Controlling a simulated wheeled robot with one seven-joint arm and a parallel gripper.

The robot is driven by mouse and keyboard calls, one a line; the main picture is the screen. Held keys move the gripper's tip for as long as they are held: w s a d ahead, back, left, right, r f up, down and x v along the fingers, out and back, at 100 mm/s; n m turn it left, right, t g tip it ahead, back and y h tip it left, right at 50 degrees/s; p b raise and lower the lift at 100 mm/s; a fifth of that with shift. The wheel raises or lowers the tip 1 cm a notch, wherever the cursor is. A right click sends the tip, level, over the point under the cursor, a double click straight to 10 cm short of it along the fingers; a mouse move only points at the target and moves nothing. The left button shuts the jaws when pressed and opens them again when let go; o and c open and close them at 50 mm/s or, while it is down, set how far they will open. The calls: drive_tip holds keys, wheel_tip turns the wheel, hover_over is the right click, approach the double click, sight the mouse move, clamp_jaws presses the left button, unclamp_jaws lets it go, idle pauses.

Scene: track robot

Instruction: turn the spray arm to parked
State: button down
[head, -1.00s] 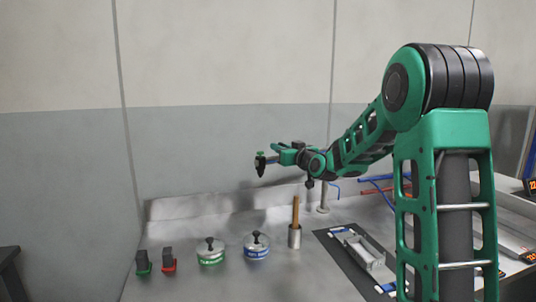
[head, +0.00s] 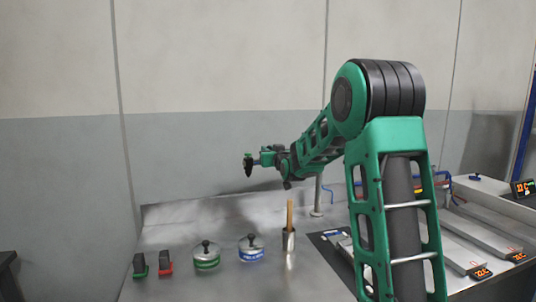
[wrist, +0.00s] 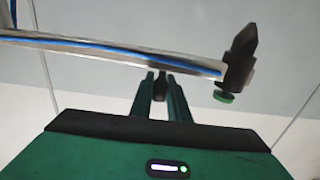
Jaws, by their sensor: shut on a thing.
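The spray arm (wrist: 115,52) is a pale metal bar with a blue line along it, crossing the wrist view from the left. Its dark nozzle head (wrist: 238,62), with a green tip, is at the right end; the head (head: 248,164) also shows in the head view, above the back of the bench. My gripper (wrist: 160,85) is shut on the spray arm, with a dark piece between its fingers, a little short of the nozzle head. In the head view my gripper (head: 267,158) and my forearm hide most of the bar.
The steel bench (head: 215,285) holds a green-based block (head: 139,264), a red-based block (head: 165,262), a green-banded lidded pot (head: 207,256), a blue-banded one (head: 251,248) and a cup with a wooden handle (head: 289,238). A post (head: 317,196) stands behind. Trays (head: 478,240) are at right.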

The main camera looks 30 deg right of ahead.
drive_tip(key=c, duration=2)
unclamp_jaws()
drive_tip(key=shift+d, duration=0.15)
drive_tip(key=shift+s, duration=0.1)
drive_tip(key=v, duration=1)
drive_tip(key=shift+s, duration=0.25)
drive_tip(key=shift+f, duration=0.1)
